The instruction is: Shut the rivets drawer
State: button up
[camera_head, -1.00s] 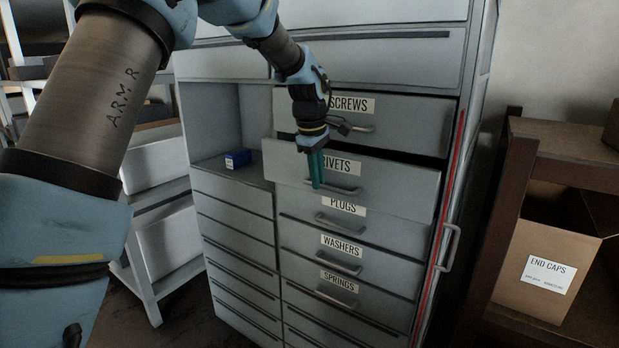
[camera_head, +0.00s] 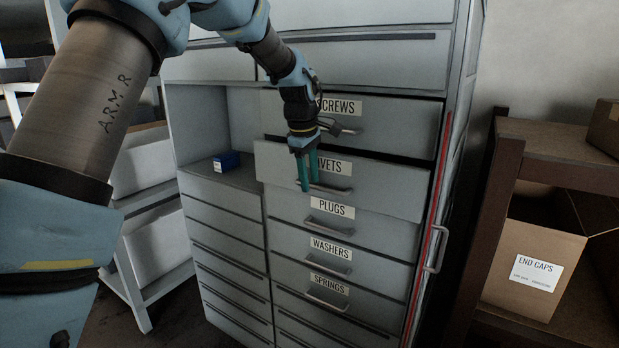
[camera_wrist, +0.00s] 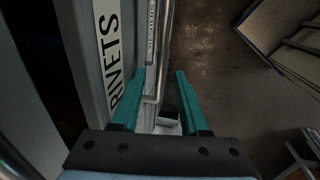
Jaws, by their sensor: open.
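The rivets drawer (camera_head: 385,190) stands pulled out from the grey cabinet, with a dark gap above its front. Its label is partly hidden behind my gripper. My gripper (camera_head: 306,188) hangs in front of the left part of this drawer front, fingers pointing down, near the left end of its handle (camera_head: 335,190). In the wrist view, my gripper (camera_wrist: 161,78) has its two teal fingers apart, with nothing held. The rivets label (camera_wrist: 113,45) is at left, and the drawer handle (camera_wrist: 152,98) shows between the fingers. I cannot tell whether they touch it.
The screws drawer (camera_head: 400,115) is above; plugs (camera_head: 375,230), washers (camera_head: 365,268) and springs drawers are below, closed. A shelf with an end caps carton (camera_head: 505,275) stands at right.

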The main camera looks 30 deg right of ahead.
notch_tip(320, 180, up, 11)
jog(key=s+a+b, duration=0.1)
jog(key=a+b, duration=0.1)
jog(key=shift+f, duration=0.15)
jog(key=shift+d, duration=0.1)
jog(key=shift+c, duration=0.4)
